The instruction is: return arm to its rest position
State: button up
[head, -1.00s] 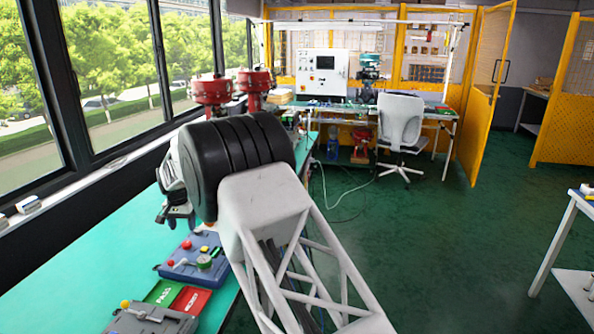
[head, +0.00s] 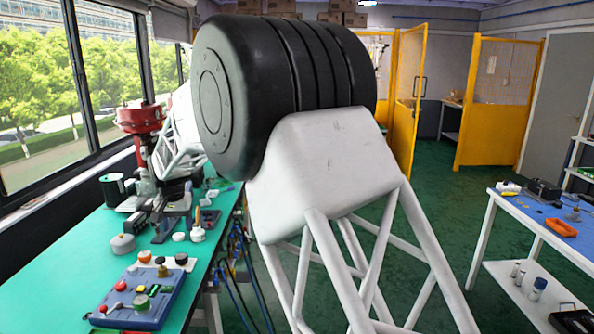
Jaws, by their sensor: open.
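My arm fills the middle of the head view. Its thick black ribbed joint (head: 290,70) stands high, above a white link (head: 320,165) with a lattice of white struts running down to the lower right. Part of another white lattice link (head: 180,135) shows at the left behind the black joint, near a red valve actuator (head: 140,118). My gripper is not visible; the joint and link hide much of what lies behind them.
A teal bench (head: 60,270) along the windows holds a blue-grey box with knobs (head: 145,300) and several small parts. A blue-topped bench (head: 540,212) with an orange tray (head: 561,228) stands at right. Green floor (head: 445,215) lies clear between; yellow mesh panels (head: 495,95) stand behind.

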jog(key=s+d+r, duration=0.4)
jog(key=s+d, duration=0.1)
jog(key=d, duration=0.6)
jog(key=s+d+r+m+t, duration=0.1)
jog(key=s+d+r, duration=0.4)
jog(key=d, duration=0.7)
jog(key=s+d+r, duration=0.3)
jog(key=s+d, duration=0.3)
jog(key=d, duration=0.5)
jog(key=s+d+f, duration=0.2)
jog(key=s+d, duration=0.4)
jog(key=s, duration=0.4)
jog(key=s+d+f, duration=0.2)
jog(key=s+d, duration=0.5)
jog(key=s, duration=0.3)
jog(key=s+d+f+t, duration=0.1)
jog(key=s+d+f, duration=0.1)
jog(key=s+d, duration=0.5)
jog(key=s, duration=0.2)
jog(key=shift+s+m+h, duration=0.3)
jog(key=shift+s+m, duration=0.1)
